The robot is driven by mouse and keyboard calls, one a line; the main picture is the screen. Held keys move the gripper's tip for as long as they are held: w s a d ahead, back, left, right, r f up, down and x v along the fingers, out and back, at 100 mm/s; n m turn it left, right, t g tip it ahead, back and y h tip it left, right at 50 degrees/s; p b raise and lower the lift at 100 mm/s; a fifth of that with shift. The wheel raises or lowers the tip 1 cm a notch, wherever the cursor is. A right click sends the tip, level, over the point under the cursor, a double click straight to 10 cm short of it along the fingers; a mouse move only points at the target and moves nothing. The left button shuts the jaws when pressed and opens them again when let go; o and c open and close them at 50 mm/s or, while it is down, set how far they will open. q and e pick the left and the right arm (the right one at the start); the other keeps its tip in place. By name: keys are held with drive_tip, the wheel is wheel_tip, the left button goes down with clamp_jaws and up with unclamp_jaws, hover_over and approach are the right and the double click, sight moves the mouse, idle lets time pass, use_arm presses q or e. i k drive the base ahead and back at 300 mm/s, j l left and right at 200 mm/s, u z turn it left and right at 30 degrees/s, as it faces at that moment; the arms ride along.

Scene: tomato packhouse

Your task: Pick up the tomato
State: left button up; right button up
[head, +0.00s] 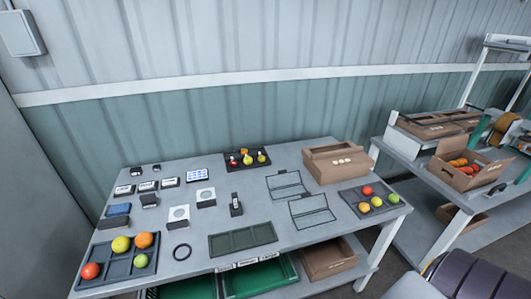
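Several round tomatoes lie on the grey table (290,240). In the dark tray (118,279) at the left front are a red tomato (90,271), a yellow one (121,244), an orange one (144,239) and a green one (140,261). In the dark tray (352,199) at the right are a red tomato (367,190), an orange-yellow one (364,207) and green ones (393,198). A small dark tray (238,168) at the back holds small red and yellow fruit (247,159). Neither of my grippers is in the head view.
Small blocks and cards stand at left. Green crates (260,279) sit below. A second bench holds a tomato carton (466,172).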

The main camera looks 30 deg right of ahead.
sight(394, 198)
drive_tip(key=z, duration=2.25)
